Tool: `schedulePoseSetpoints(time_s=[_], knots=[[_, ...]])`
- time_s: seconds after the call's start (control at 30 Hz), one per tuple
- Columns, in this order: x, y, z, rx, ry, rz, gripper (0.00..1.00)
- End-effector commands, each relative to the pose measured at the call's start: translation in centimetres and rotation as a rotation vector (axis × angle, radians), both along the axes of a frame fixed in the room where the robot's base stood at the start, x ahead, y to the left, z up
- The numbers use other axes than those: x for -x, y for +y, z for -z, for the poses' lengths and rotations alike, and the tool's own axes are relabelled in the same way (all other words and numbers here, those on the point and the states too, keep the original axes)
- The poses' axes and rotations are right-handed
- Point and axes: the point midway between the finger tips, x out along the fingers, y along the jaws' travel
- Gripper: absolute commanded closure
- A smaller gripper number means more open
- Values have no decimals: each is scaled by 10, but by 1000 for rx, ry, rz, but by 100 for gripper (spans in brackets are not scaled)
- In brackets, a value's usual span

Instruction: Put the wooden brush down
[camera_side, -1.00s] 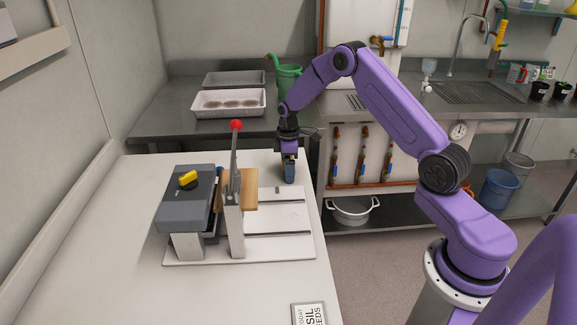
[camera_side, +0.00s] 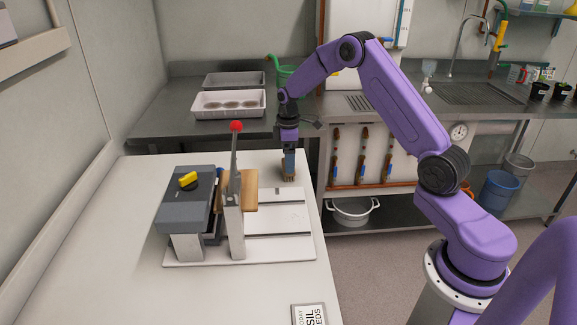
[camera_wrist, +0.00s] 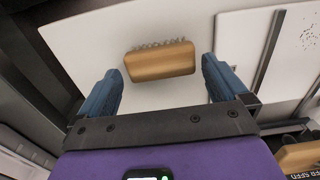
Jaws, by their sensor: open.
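The wooden brush (camera_wrist: 160,62) lies on the white table in the wrist view, a tan block with bristles showing along its far edge. My gripper (camera_wrist: 162,88) is open, with one blue finger to the left and one to the right of the brush, apart from it. In the side view, my gripper (camera_side: 289,176) is low over the far right part of the white table, beyond the press-like device.
A device with a grey block (camera_side: 187,212), a red-knobbed lever (camera_side: 236,127) and a wooden block (camera_side: 250,190) stands on a white base close by. The table's right edge is near my gripper.

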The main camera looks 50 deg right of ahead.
Motion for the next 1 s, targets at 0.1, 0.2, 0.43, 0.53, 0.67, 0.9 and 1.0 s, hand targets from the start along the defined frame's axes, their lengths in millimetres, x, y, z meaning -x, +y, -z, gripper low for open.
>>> schedulePoseSetpoints(time_s=[0.1,0.2,0.43,0.53,0.67,0.9,1.0], knots=[[-2,0,-28,1,-7,0,0],[-1,-1,-46,1,-5,0,0],[-1,-1,-73,1,-5,0,0],[-1,-1,-78,1,-2,0,0],[0,2,-80,1,-2,-2,0],[25,64,-102,1,-9,-47,0],[51,104,-115,0,-13,-76,0]])
